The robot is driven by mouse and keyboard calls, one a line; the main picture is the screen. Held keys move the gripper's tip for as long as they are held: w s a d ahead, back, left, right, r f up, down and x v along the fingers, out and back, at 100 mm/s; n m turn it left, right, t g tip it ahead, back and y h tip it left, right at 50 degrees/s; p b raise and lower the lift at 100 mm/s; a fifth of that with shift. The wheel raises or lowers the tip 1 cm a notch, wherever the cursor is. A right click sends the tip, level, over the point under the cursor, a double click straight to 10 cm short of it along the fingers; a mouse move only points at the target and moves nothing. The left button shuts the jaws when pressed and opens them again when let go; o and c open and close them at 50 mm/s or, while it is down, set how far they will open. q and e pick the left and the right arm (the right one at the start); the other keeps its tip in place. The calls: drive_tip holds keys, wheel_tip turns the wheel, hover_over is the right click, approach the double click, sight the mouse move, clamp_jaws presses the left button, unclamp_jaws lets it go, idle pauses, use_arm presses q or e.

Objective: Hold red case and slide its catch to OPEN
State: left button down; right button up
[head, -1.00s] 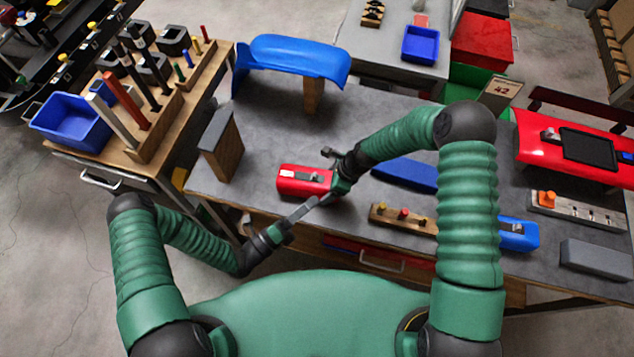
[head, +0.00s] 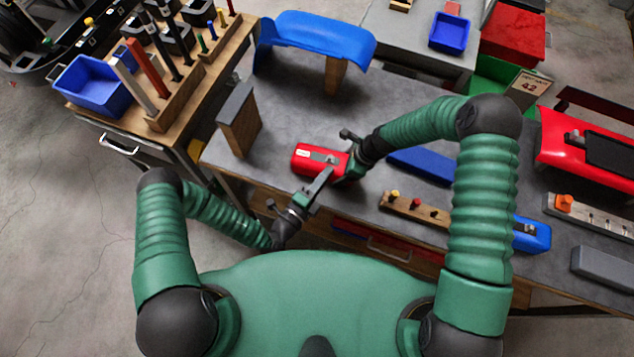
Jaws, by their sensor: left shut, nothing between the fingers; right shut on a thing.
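The red case (head: 308,154) lies on the grey workbench near its front edge, with a small grey catch on its top and a pale label at its left end. My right gripper (head: 349,165) is shut on the right end of the case. My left gripper (head: 326,174) is shut and empty. Its fingertips reach up from the front to the top of the case, close to the catch. I cannot tell whether they touch the catch. The fingers hide part of the case's front, and the catch's exact position is too small to read.
A wooden block with a grey top (head: 238,122) stands left of the case. A blue curved panel (head: 315,40) on a stand is behind. A pegged wooden strip (head: 414,209), a blue bar (head: 421,164) and a blue case (head: 533,234) lie to the right. Bare bench shows behind the case.

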sight(318, 166)
use_arm(q)
drive_tip(key=x, duration=0.3)
drive_tip(key=shift+w+d, duration=0.25)
use_arm(e)
drive_tip(key=shift+d, duration=0.1)
use_arm(q)
drive_tip(key=shift+a, duration=0.1)
drive_tip(key=shift+w+a, duration=0.2)
drive_tip(key=shift+a, duration=0.8)
drive_tip(key=shift+w+a, duration=0.25)
drive_tip(key=shift+a, duration=0.75)
drive_tip(key=v, duration=1)
drive_tip(key=shift+d, duration=0.15)
drive_tip(key=shift+s, duration=0.1)
use_arm(e)
drive_tip(key=o, duration=1.7)
